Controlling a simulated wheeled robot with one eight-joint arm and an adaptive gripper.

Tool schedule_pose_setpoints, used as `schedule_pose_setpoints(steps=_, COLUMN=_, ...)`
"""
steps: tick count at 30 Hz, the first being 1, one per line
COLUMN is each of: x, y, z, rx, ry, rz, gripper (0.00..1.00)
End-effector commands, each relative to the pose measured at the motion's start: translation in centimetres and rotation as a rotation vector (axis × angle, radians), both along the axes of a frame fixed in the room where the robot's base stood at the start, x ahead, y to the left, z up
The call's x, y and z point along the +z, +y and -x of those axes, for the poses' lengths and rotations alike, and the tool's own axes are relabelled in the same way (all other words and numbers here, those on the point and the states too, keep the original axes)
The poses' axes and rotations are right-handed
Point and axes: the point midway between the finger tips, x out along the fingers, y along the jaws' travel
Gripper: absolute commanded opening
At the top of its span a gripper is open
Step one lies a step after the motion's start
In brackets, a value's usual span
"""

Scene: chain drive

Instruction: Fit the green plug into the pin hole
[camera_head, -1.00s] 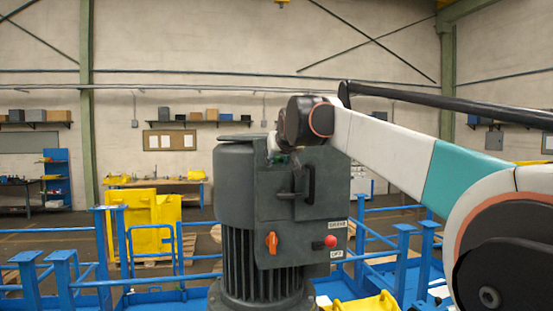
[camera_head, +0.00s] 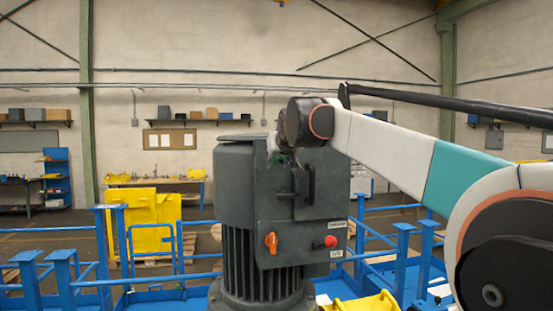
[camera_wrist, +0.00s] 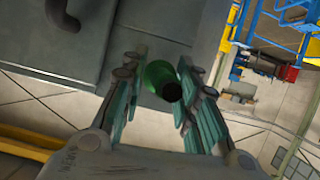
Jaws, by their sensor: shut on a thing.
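The green plug (camera_wrist: 158,76) is held between the padded fingers of my gripper (camera_wrist: 160,92) in the wrist view, its round dark end showing. The grey face of the machine housing (camera_wrist: 110,30) lies just beyond the plug. I cannot tell whether plug and housing touch. In the head view my gripper (camera_head: 285,158) is small and dark against the upper front of the grey housing (camera_head: 240,185). The plug cannot be made out there. I cannot make out the pin hole in either view.
A door handle (camera_head: 309,184) stands out from the housing close to my gripper. Lower down are an orange knob (camera_head: 271,242) and a red button (camera_head: 330,241). Blue railings (camera_head: 375,240) and a yellow fixture (camera_head: 152,225) surround the machine.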

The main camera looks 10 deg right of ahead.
Motion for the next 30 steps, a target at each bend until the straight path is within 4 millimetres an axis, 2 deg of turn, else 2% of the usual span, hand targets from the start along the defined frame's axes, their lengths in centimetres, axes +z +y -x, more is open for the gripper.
schedule_pose_setpoints(steps=30, x=0.0, y=0.0, z=-2.0, rx=0.000, ry=0.000, rz=0.000, gripper=0.02)
